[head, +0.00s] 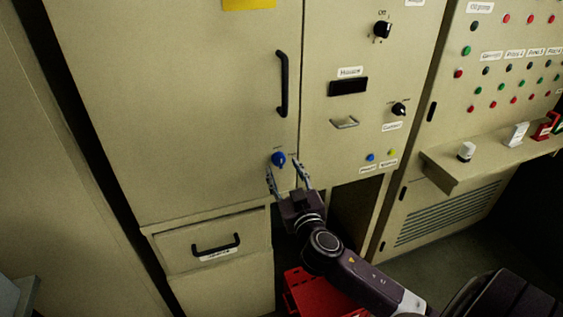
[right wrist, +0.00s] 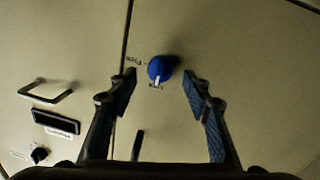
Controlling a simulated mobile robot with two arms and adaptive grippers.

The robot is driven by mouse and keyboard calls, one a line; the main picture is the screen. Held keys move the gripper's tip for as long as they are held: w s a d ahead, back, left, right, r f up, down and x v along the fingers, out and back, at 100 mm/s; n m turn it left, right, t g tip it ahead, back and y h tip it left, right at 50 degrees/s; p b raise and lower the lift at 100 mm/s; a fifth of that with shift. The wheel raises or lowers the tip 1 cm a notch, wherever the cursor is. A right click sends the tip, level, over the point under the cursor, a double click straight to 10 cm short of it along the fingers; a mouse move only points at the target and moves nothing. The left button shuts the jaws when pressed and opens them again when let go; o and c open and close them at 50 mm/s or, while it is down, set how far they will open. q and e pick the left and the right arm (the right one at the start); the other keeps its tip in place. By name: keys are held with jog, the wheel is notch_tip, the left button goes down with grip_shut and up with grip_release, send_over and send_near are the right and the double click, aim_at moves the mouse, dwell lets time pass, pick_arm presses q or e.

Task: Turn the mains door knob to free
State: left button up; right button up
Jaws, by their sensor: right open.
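The mains door knob (head: 278,159) is a round blue knob low on the large beige cabinet door (head: 180,110), near its right edge. In the right wrist view the knob (right wrist: 161,69) shows a white pointer aimed down at a small label; another small label sits to its left. In the right wrist view both fingertips (right wrist: 159,82) are clear of the knob, with gaps on both sides. My left gripper is out of view.
A black vertical door handle (head: 282,84) is above the knob. A drawer with a black handle (head: 216,245) is below left. Right of the seam are black rotary knobs (head: 399,109) and a metal handle (head: 345,122). A red crate (head: 310,295) stands below my arm.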

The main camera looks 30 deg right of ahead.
aim_at(277, 157)
jog(key=shift+x, duration=1.35)
grip_shut()
